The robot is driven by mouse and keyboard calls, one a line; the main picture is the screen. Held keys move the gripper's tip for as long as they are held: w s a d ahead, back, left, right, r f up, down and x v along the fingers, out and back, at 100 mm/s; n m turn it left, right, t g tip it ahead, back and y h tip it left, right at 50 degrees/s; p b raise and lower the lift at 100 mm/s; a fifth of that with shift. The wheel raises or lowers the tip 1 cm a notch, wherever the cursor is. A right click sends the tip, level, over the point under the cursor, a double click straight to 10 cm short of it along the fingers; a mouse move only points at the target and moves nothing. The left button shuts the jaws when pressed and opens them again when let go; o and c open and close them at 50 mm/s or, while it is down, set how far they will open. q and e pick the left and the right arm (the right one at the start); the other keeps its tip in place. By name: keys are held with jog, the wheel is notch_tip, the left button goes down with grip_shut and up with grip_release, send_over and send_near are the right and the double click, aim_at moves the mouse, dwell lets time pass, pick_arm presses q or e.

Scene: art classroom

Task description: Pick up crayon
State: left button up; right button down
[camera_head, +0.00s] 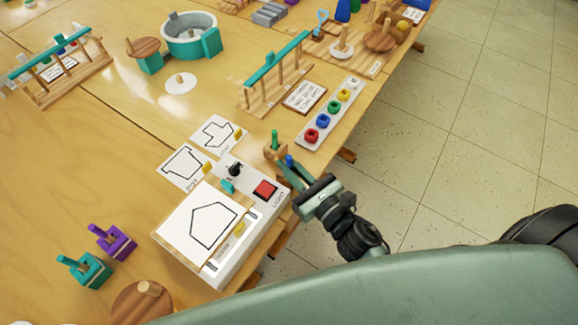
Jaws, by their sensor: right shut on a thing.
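My right gripper (282,162) reaches in from the lower right, at the table's front edge just right of the light box. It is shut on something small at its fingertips. A green crayon-like stick (275,139) stands up at the fingertips, beside a small tan wooden piece (270,154). A blue stick (289,160) shows close to the fingers. The fingers partly cover these things, so the exact contact is hard to see. My left gripper is not in view.
The light box (228,278) has a red button (265,189) and a pentagon sheet. Shape cards (184,167) lie behind it. A white strip with several coloured pieces (309,147) lies beyond the gripper. Teal (91,272) and purple (118,243) pegged blocks stand at left.

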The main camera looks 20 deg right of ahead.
jog(key=shift+r, duration=0.1)
dwell(0.8)
notch_tip(320, 180, up, 10)
jog(key=p, duration=0.3)
jog(key=shift+p, duration=0.3)
dwell(1.5)
